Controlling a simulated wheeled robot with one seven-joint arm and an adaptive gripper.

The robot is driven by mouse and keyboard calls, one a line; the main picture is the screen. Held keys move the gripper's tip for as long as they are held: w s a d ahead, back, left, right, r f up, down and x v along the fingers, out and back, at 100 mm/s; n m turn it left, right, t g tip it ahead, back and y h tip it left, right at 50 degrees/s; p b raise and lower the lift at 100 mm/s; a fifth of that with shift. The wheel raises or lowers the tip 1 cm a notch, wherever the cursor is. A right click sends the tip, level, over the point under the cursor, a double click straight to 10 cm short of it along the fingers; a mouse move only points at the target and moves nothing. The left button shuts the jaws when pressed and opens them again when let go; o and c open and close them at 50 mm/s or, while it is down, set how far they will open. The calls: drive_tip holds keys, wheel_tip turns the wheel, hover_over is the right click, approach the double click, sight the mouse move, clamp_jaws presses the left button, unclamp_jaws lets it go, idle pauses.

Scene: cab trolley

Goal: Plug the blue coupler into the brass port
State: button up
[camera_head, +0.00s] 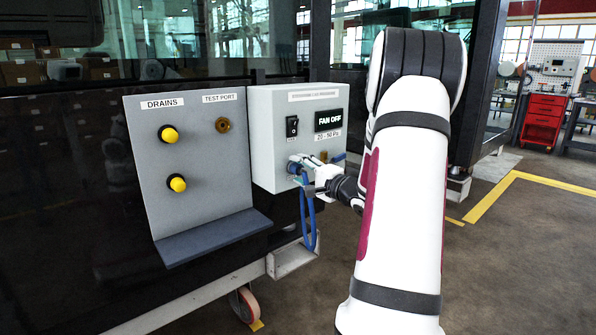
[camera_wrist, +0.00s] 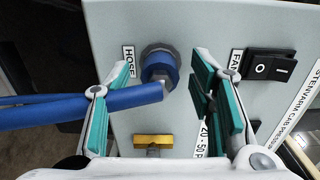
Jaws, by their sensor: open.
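The blue coupler (camera_wrist: 160,67) sits in a grey collar beside the HOSE label on the grey box, with a blue hose (camera_wrist: 70,110) running from it. In the head view the coupler (camera_head: 293,167) is on the box's lower front and the hose hangs in a loop below. My gripper (camera_head: 311,173) is open in front of it. In the wrist view its teal-padded fingers (camera_wrist: 158,75) stand on either side of the coupler, with a visible gap on the right; contact cannot be told. The brass port (camera_head: 223,125) is under the TEST PORT label on the left panel and looks empty.
The grey box (camera_head: 265,130) carries a rocker switch (camera_head: 292,126), a FAN OFF display (camera_head: 328,120) and a brass fitting (camera_wrist: 153,141) near the coupler. The left panel has two yellow drain knobs (camera_head: 177,183) and a dark ledge (camera_head: 213,236) below.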

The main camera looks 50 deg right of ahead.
sight(304, 172)
drive_tip(key=shift+b, duration=0.5)
drive_tip(key=shift+c, duration=0.5)
clamp_jaws()
drive_tip(key=shift+b+v, duration=0.85)
drive_tip(key=shift+v, duration=2.2)
